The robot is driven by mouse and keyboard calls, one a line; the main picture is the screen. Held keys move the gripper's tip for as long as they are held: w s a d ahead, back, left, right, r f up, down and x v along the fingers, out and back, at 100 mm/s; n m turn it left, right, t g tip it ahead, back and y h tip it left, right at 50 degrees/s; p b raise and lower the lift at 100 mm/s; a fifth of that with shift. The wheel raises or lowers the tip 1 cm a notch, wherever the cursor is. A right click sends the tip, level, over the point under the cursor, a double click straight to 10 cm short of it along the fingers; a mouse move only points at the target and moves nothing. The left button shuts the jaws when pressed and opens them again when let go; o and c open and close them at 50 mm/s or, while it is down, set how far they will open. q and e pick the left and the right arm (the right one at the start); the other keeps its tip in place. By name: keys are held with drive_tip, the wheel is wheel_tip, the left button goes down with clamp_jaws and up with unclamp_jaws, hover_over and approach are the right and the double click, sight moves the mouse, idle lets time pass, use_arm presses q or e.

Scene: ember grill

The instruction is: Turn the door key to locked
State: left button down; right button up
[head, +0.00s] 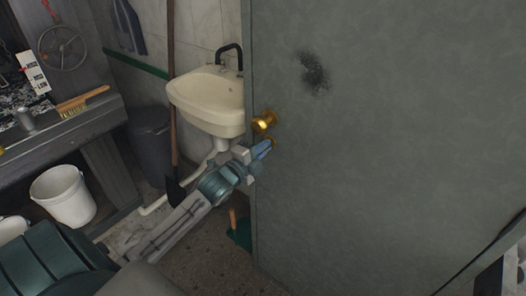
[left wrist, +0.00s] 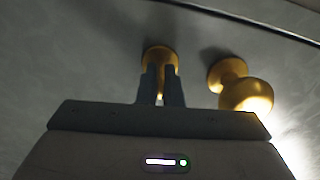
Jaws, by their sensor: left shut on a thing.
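The grey door (head: 370,150) fills the right half of the head view. A round brass knob (head: 264,121) sticks out near its left edge; it also shows at the right in the left wrist view (left wrist: 246,94). Below the knob is the brass lock (head: 272,141) with the key. My left gripper (head: 265,149) is at the lock. In the left wrist view its two fingers (left wrist: 161,85) are shut on the brass key (left wrist: 161,76), in front of the round lock plate (left wrist: 158,52). The fingers hide most of the key. My right gripper is not in view.
A cream sink (head: 208,100) hangs on the wall left of the door. A long-handled tool (head: 173,120), a dark bin (head: 151,145) and a white bucket (head: 64,195) stand farther left. A brush (head: 83,101) lies on the bench (head: 75,130).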

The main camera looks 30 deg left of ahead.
use_arm(q)
drive_tip(key=shift+m, duration=0.6)
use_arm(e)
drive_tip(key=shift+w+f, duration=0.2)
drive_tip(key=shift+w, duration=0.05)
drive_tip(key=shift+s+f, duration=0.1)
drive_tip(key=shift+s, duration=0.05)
use_arm(q)
drive_tip(key=c, duration=1.6)
unclamp_jaws()
drive_tip(key=shift+s+a+f+b, duration=0.1)
drive_tip(key=shift+s+b, duration=0.25)
drive_tip(key=shift+s, duration=0.25)
drive_tip(key=shift+s+a+b, duration=0.2)
drive_tip(key=shift+s+b, duration=0.1)
drive_tip(key=shift+s, duration=2.1)
drive_tip(key=shift+s+a+b, duration=0.15)
drive_tip(key=shift+s+b, duration=0.1)
drive_tip(key=shift+s, duration=2.15)
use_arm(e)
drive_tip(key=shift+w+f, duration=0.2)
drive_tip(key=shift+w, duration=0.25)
